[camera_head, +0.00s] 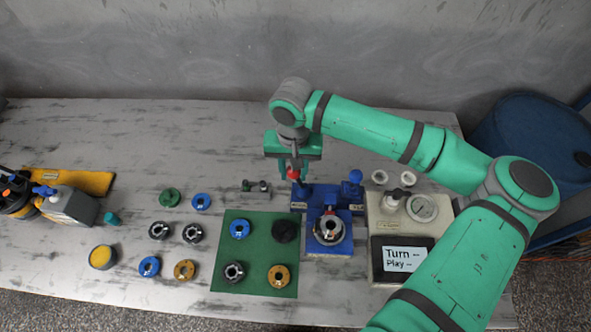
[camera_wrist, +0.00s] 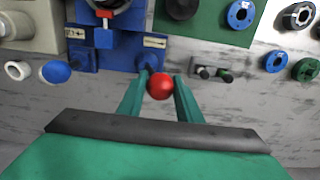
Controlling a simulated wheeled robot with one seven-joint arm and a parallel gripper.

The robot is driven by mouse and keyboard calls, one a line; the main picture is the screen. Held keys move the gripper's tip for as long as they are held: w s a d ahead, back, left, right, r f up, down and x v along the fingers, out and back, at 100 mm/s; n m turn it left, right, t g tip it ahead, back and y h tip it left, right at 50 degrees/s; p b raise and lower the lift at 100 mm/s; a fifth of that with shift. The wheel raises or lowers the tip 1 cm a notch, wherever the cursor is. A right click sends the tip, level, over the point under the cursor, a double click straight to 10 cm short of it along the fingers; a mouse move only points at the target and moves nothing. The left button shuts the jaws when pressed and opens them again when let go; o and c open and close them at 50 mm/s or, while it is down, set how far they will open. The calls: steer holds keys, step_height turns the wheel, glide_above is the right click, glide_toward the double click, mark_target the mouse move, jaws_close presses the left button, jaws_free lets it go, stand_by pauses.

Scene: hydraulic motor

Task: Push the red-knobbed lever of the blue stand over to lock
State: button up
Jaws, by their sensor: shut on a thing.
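The blue stand (camera_head: 318,196) sits right of the green mat, with a round metal part (camera_head: 329,229) seated in its front. The red knob (camera_wrist: 160,86) of its lever lies between the two green fingers of my gripper (camera_wrist: 161,90) in the wrist view. In the head view my gripper (camera_head: 293,176) points down at the stand's back left corner, shut on the red knob. The lever's rod below the knob is mostly hidden. A blue ball knob (camera_head: 355,176) stands at the stand's right end.
A green mat (camera_head: 217,274) holds several flanged discs, with more discs to its left. A beige box with a gauge and screen (camera_head: 380,215) stands close right of the stand. A small grey fixture (camera_head: 247,190) stands left of my gripper.

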steer(key=shift+a+f, duration=0.1)
steer(key=shift+a, duration=0.1)
steer(key=shift+o, duration=0.4)
steer(key=shift+a+f, duration=0.25)
steer(key=shift+a, duration=0.4)
steer(key=shift+s, duration=0.1)
steer(key=shift+o, duration=0.5)
steer(key=shift+a+f, duration=0.35)
steer(key=shift+a, duration=0.25)
steer(key=shift+o, duration=0.3)
steer(key=shift+o, duration=0.5)
steer(key=shift+s+a+f, duration=0.1)
steer(key=shift+a, duration=0.05)
steer(key=o, duration=0.3)
steer(key=shift+o, duration=0.2)
